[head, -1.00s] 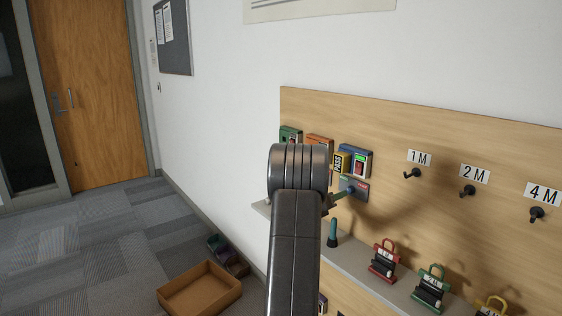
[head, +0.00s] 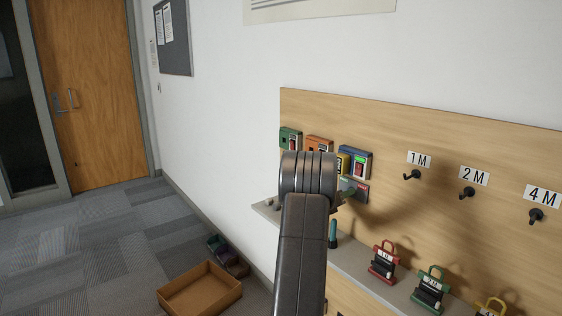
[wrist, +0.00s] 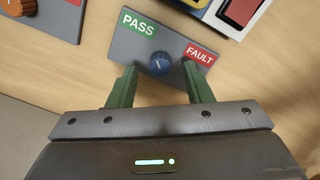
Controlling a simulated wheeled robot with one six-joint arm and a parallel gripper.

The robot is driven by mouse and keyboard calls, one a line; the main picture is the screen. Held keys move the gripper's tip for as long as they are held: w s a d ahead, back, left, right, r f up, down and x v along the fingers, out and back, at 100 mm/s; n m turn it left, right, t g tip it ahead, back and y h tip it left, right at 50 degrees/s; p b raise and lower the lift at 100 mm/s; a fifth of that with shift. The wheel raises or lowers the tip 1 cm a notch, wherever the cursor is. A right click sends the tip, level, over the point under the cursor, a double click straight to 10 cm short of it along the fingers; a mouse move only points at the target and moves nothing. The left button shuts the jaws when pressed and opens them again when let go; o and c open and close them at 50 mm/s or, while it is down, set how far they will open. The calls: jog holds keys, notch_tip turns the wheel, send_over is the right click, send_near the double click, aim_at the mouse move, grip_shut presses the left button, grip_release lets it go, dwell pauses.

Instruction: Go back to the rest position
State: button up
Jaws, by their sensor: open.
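My gripper (wrist: 160,76) is open and empty in the wrist view, with its two green fingers spread. A grey panel (wrist: 128,46) with a green PASS label and a red FAULT label is just beyond the fingertips. Its blue knob (wrist: 160,64) shows between the fingers, with a gap on either side. I cannot tell how far the fingertips stand off the panel. In the head view my arm (head: 305,220) reaches up toward the wooden board and hides most of my gripper.
Coloured boxes (head: 355,163) are mounted on the wooden board (head: 420,130) by the panel. Hooks (head: 467,192) with number labels are on its right. A shelf (head: 355,262) below holds a red padlock-shaped item (head: 384,262) and similar ones. A brown bin (head: 200,292) is on the floor.

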jog(key=s+a+m+b, duration=0.3)
jog(key=s+a+m, duration=0.5)
jog(key=a+m, duration=0.1)
dwell(1.2)
jog(key=shift+s, duration=0.15)
